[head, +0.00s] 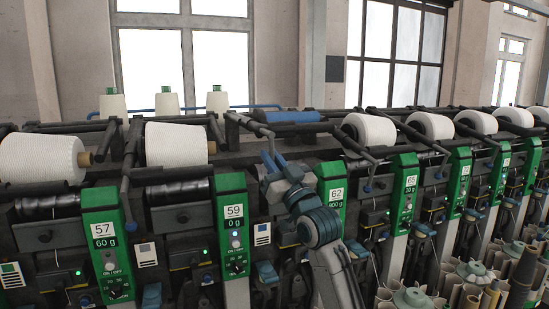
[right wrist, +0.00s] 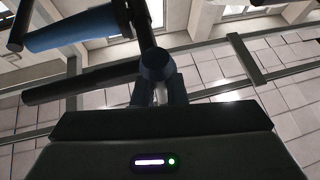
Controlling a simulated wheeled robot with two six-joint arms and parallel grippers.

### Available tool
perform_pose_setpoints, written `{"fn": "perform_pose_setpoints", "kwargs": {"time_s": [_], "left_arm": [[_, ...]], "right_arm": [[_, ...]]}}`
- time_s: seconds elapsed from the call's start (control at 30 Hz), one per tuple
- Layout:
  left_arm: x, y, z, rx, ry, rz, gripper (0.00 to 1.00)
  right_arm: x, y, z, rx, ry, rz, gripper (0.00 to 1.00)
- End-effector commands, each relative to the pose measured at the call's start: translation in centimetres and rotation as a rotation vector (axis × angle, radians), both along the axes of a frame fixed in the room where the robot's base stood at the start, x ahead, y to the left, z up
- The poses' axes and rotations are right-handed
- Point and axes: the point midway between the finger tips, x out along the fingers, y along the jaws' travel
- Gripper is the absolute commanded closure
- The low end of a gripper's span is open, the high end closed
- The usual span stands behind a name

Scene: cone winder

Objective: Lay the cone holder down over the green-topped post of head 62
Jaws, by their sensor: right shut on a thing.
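The cone holder (head: 256,128) of head 62 is a dark bar reaching forward from the machine top, left of the green-topped post (head: 332,187) labelled 62. My right gripper (head: 270,164) is shut on the lower end of the holder, above and left of the green panel. In the right wrist view, the holder bar (right wrist: 143,25) runs down to a rounded knob (right wrist: 157,66) at my right gripper (right wrist: 158,92). A bare blue tube (head: 293,116) lies behind the holder; it also shows in the right wrist view (right wrist: 72,34). My forearm partly covers the post. My left gripper is out of view.
White yarn cones (head: 178,144) sit at the neighbouring heads on the left, and more (head: 370,129) on the right. The green posts of head 59 (head: 235,212) and head 65 (head: 403,187) flank the spot. Pegs with tubes (head: 412,298) stand at lower right.

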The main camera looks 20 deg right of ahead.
Motion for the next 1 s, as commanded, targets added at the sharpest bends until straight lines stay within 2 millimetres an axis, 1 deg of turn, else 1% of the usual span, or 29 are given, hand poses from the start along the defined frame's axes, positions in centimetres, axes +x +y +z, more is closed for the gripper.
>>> {"fn": "perform_pose_setpoints", "kwargs": {"time_s": [0.67,0.7,0.77,0.8,1.0], "left_arm": [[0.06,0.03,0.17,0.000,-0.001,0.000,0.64],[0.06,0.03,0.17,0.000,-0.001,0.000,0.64],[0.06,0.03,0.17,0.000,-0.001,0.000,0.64],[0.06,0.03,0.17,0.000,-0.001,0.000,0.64],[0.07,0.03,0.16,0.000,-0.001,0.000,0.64]], "right_arm": [[0.01,0.16,0.04,0.030,-0.003,-0.001,1.00],[0.01,0.15,0.04,0.030,-0.003,-0.001,0.82],[0.01,0.15,0.04,0.030,-0.003,-0.001,0.71],[0.01,0.16,0.04,0.030,-0.003,-0.001,0.67],[0.01,0.16,0.02,0.030,-0.002,-0.001,0.67]]}}
